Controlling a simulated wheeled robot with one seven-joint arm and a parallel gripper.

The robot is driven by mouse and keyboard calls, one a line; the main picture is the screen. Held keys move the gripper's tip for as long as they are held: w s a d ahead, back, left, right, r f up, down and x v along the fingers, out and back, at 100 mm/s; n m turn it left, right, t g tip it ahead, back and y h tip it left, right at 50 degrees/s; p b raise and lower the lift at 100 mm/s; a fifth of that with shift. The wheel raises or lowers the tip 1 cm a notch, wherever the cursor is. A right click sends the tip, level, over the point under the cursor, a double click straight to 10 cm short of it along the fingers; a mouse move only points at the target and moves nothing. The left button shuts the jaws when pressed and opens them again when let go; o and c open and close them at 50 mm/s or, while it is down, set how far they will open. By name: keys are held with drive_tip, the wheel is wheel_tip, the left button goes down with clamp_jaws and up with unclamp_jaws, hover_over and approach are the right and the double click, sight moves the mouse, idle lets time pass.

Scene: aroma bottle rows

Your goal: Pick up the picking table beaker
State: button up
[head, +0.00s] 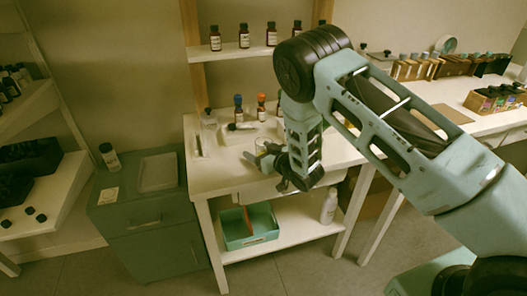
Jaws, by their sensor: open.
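A small clear glass beaker (261,146) stands on the white picking table (215,178), near its front middle. It is partly hidden by my gripper (258,161). My gripper is low over the table's front part, right at the beaker, with its dark fingers pointing left. The jaws are open. The view is too small to tell whether the fingers are around the beaker or just in front of it.
A clear bottle (209,132) stands at the table's left, and a blue-capped bottle (238,108) and an orange-capped bottle (261,107) stand at the back. A wall shelf (225,53) holds several dark bottles. A teal bin (249,227) sits on the lower shelf.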

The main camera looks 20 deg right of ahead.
drive_tip(key=c, duration=1.1)
drive_tip(key=shift+b, duration=0.4)
